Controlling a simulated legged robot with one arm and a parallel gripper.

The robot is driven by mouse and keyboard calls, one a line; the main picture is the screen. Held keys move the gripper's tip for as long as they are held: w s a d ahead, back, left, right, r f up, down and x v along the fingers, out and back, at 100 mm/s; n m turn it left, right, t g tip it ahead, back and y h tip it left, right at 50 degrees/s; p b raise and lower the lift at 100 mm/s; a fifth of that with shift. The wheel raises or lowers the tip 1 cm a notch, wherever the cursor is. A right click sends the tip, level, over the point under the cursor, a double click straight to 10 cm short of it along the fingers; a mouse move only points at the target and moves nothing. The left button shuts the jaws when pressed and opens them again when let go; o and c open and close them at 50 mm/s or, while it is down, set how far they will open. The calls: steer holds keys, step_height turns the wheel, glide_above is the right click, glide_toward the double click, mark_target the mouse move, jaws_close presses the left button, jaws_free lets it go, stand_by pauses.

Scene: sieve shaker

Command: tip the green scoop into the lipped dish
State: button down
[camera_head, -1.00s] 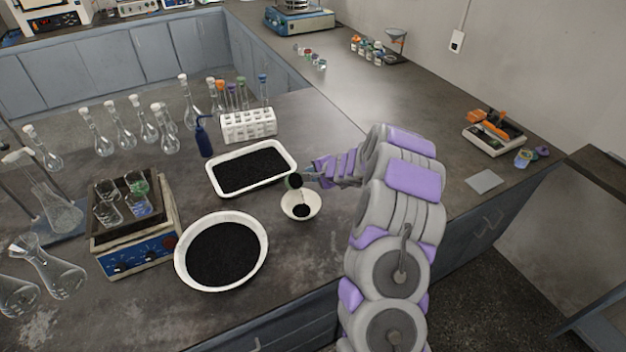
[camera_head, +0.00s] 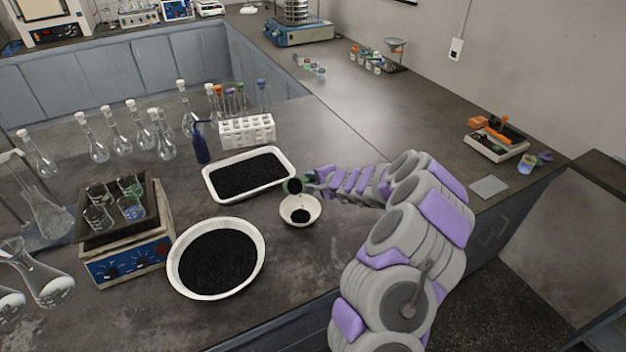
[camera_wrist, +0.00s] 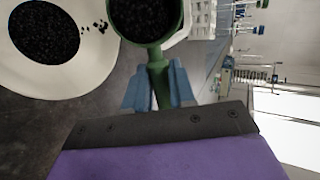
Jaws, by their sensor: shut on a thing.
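The green scoop (camera_wrist: 154,50) is in my gripper (camera_wrist: 158,85), whose blue fingers are shut on its handle. Its bowl still shows black granules in the wrist view. In the head view the scoop (camera_head: 293,186) is dark and small, at the back edge of the small white lipped dish (camera_head: 312,217). A small patch of black granules lies in this dish. In the wrist view a white dish (camera_wrist: 100,65) with black granules is left of the scoop, with a few grains on its rim. I cannot tell whether scoop and dish touch.
A white tray (camera_head: 207,184) of black granules stands behind and left of the small dish, and a large round white bowl (camera_head: 174,262) of granules stands front left. A tube rack (camera_head: 247,131) and blue bottle (camera_head: 200,146) stand behind.

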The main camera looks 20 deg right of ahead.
steer(key=shift+t, duration=0.3)
steer(key=shift+s+f+t, duration=0.1)
steer(key=shift+t, duration=0.4)
steer(key=shift+s+d+f+n+t+y, duration=0.1)
steer(key=shift+s+f+t+y, duration=0.15)
steer(key=shift+t, duration=0.9)
steer(key=shift+s+f+n+t+y, duration=0.1)
steer(key=shift+s+f+t+y, duration=0.15)
steer(key=shift+t, duration=0.85)
steer(key=shift+s+d+f+n+t+y, duration=0.1)
steer(key=shift+s+f+t+y, duration=0.15)
steer(key=shift+t, duration=0.9)
steer(key=shift+r, duration=0.1)
steer(key=shift+s+a+t, duration=0.1)
steer(key=shift+t, duration=0.3)
